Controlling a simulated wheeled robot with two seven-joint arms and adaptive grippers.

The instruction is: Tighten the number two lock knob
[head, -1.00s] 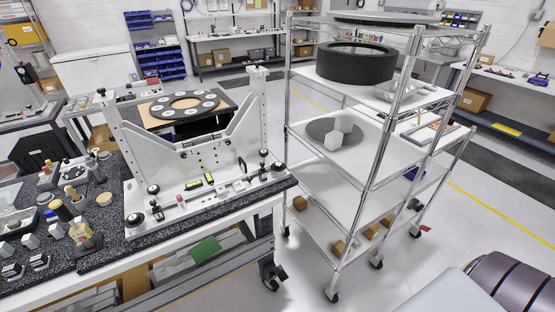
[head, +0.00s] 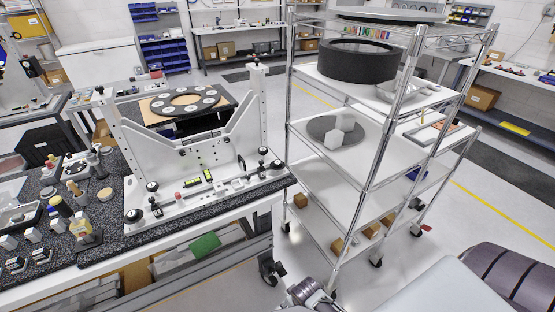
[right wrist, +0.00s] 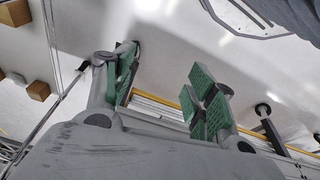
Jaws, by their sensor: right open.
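The white mirror fixture (head: 215,165) stands on a dark speckled bench top at left centre in the head view. Black round knobs sit on its base, at the left (head: 152,187), the front left corner (head: 134,216) and the right (head: 263,151). Number marks are too small to read, so I cannot tell which knob is number two. My right gripper (right wrist: 168,82) is open and empty in the right wrist view, its green-padded fingers apart. No knob shows between them. My left gripper is not in view.
Small tools and bottles crowd the bench's left end. Floor shows between bench and cart. In the wrist view, brown blocks (right wrist: 15,12) lie at upper left.

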